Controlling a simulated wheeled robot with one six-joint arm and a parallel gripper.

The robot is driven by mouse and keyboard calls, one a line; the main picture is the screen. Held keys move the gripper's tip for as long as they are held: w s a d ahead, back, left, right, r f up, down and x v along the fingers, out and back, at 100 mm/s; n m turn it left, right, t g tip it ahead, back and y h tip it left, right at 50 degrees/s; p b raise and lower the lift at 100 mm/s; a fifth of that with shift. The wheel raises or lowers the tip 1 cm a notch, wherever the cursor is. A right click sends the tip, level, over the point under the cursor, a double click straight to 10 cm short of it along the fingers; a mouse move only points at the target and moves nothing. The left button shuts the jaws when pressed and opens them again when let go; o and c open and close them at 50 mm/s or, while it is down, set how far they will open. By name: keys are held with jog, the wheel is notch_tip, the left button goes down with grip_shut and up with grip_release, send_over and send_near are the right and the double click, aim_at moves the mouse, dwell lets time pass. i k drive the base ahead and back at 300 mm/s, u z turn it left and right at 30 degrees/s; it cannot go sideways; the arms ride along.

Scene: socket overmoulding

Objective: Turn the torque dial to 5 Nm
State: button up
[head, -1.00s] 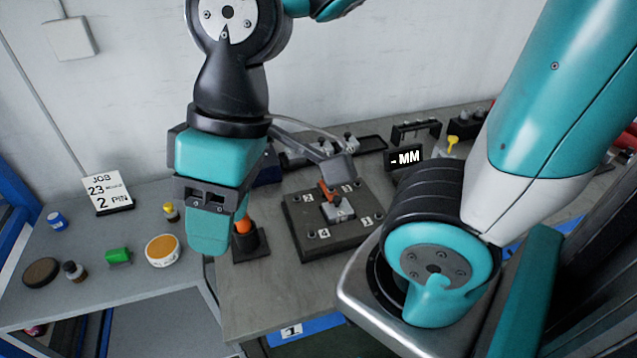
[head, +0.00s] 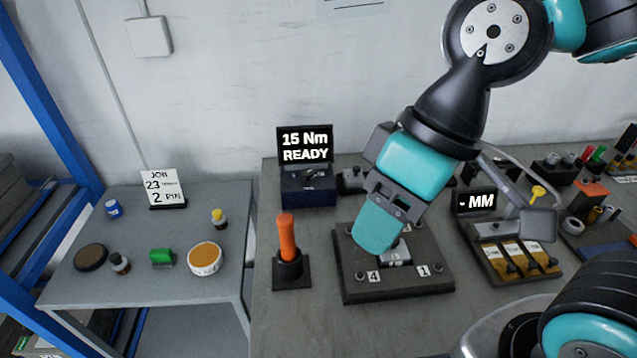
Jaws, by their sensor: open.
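The torque controller is a dark blue box (head: 308,190) at the back left of the bench. Its display (head: 305,145) reads "15 Nm READY". A small dark dial (head: 312,174) seems to sit on the box's top; its pointer is too small to read. My gripper (head: 376,232) points down over the dark fixture plate, to the right of and nearer than the controller, apart from it. It is open, and I see nothing held. Its teal body hides part of the plate and of the grey part on it.
An orange-handled driver (head: 287,240) stands upright in its holder in front of the controller. The fixture plate (head: 395,284) has numbered bolts. A "- MM" display (head: 475,202) and a parts tray (head: 510,262) lie right. A side table (head: 150,285) holds a job card and small containers.

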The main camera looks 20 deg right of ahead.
aim_at(308, 174)
jog(key=k, duration=1.3)
jog(key=u, duration=0.75)
jog(key=i, duration=1.55)
jog(key=z, duration=0.3)
